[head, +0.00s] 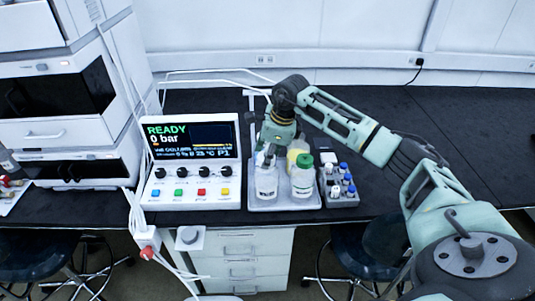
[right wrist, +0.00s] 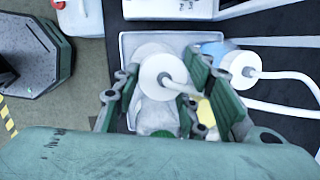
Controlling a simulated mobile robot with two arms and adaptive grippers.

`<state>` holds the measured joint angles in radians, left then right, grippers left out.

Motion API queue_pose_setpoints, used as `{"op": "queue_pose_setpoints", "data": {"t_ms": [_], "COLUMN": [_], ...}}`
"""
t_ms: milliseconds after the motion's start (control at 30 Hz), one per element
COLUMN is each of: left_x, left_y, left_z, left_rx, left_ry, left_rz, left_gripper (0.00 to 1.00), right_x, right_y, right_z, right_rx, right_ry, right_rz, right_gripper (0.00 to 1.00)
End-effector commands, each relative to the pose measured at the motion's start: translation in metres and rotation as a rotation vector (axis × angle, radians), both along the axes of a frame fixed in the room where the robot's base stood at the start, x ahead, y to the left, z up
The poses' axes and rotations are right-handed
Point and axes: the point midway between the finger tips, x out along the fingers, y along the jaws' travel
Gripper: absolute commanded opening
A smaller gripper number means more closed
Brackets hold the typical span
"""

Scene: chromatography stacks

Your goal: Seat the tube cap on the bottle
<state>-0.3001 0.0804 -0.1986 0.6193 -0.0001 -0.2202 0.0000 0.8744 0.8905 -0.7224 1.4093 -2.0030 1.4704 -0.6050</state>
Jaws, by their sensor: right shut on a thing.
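The tube cap (right wrist: 163,76) is a white disc with a white tube leaving its top. My right gripper (right wrist: 158,88) is shut on it, a finger on each side. In the head view my right gripper (head: 270,143) points down over the tray (head: 286,206). A clear bottle with a white label (head: 266,183) stands at the tray's front left, just below the gripper. A pale rounded shape shows under the cap in the wrist view; I cannot tell whether the cap touches a bottle. The fingers hide the cap in the head view. My left gripper is not in view.
A green-capped bottle (head: 303,178) and a yellowish bottle (head: 296,150) share the tray. A second white tube cap (right wrist: 242,68) sits close right of my fingers. A vial rack (head: 341,196) stands right, a control box (head: 190,163) left. Bench beyond the rack is clear.

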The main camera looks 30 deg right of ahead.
Motion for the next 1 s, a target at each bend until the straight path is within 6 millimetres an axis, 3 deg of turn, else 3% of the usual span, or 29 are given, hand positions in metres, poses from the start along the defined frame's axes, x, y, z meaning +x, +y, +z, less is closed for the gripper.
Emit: {"op": "queue_pose_setpoints", "data": {"t_ms": [967, 1000], "left_x": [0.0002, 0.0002], "left_y": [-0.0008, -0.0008], "left_z": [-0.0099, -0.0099], "left_rx": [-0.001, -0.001], "left_ry": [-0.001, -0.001], "left_rz": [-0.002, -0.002], "left_gripper": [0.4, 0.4], "right_x": [0.0, 0.0001], "right_y": [-0.0003, -0.0003], "right_z": [-0.0119, -0.0119], "right_rx": [0.0, 0.0], "right_ry": [0.0, 0.0], "right_rz": [0.0, 0.0], "right_gripper": [0.12, 0.4]}}
